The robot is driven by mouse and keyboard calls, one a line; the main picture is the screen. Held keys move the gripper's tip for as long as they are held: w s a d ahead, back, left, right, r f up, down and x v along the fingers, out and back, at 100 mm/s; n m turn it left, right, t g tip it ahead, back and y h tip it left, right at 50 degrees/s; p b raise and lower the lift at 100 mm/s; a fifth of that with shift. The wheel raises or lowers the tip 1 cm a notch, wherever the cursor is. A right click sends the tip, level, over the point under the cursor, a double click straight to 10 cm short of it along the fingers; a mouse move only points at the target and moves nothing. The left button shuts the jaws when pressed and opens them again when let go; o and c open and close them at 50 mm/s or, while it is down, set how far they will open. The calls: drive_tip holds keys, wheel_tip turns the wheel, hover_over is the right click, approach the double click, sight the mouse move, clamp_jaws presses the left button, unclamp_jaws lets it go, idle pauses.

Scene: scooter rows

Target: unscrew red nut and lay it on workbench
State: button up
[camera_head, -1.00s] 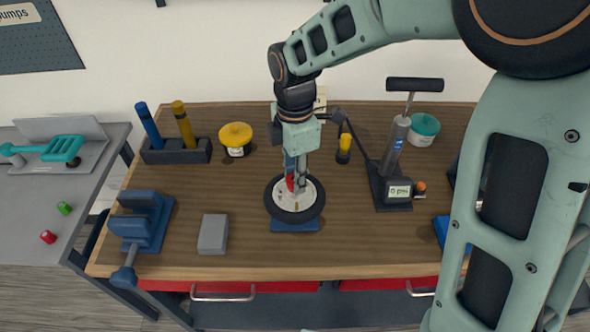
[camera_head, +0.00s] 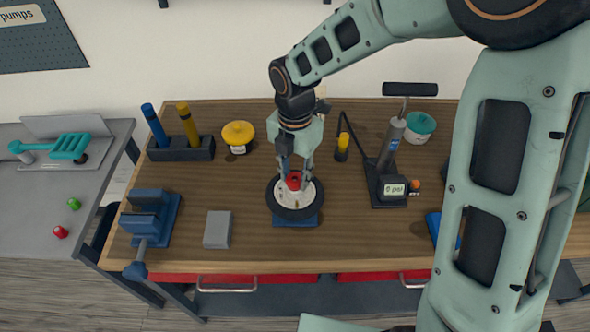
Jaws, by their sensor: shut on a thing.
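The red nut (camera_head: 293,181) sits at the middle of a wheel (camera_head: 288,212) with a black tyre and a pale hub. The wheel lies on a blue base (camera_head: 296,222) on the wooden workbench (camera_head: 345,235). My gripper (camera_head: 295,178) points down over the hub and is shut on the red nut, with its fingers on either side. The far side of the nut is partly hidden by the fingers. I cannot tell whether the nut is still threaded on.
A grey block (camera_head: 217,230) and a blue vise (camera_head: 150,218) stand left of the wheel. A pump (camera_head: 391,165) stands right. A tool holder (camera_head: 181,149), yellow-lidded jar (camera_head: 238,134) and teal-lidded jar (camera_head: 419,125) are behind. Bare wood lies right of the wheel.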

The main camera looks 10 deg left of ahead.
drive_tip(key=shift+s+d+n+p, duration=0.15)
drive_tip(key=shift+n+p, duration=1.05)
drive_tip(key=shift+n, duration=0.4)
drive_tip(key=shift+f+n, duration=0.15)
drive_tip(key=shift+n, duration=0.45)
drive_tip(key=n, duration=0.4)
drive_tip(key=o, duration=1.2)
drive_tip(key=shift+r, duration=0.2)
